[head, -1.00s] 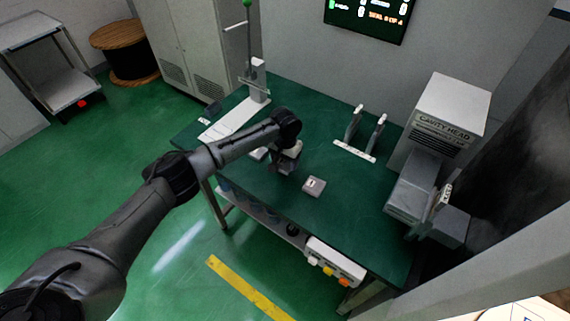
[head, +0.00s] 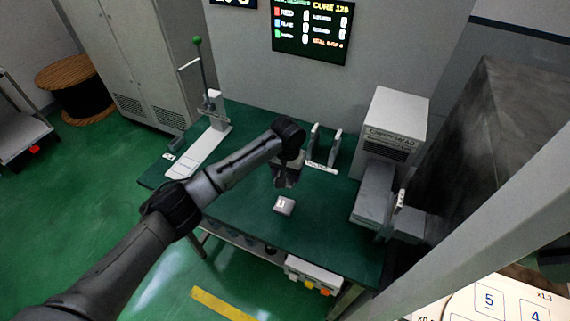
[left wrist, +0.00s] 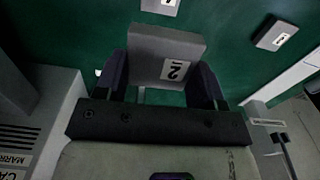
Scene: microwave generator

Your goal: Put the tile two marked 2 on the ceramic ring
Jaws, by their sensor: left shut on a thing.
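My left gripper (head: 287,182) is shut on a grey square tile with a white label marked 2 (left wrist: 176,70). In the left wrist view the tile sits between the two dark fingers (left wrist: 163,72). In the head view the gripper is above the green table, behind a loose pale tile (head: 284,205) whose mark looks like 1. In the head view the held tile is mostly hidden by the gripper. I cannot make out a ceramic ring in either view. My right gripper is not in view.
The green table (head: 245,215) carries an upright two-post stand (head: 322,150), a grey cavity head machine (head: 392,125) at right and a lever device (head: 213,112) at left. The wrist view shows two other tiles (left wrist: 275,33). A numbered board (head: 500,305) is at lower right.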

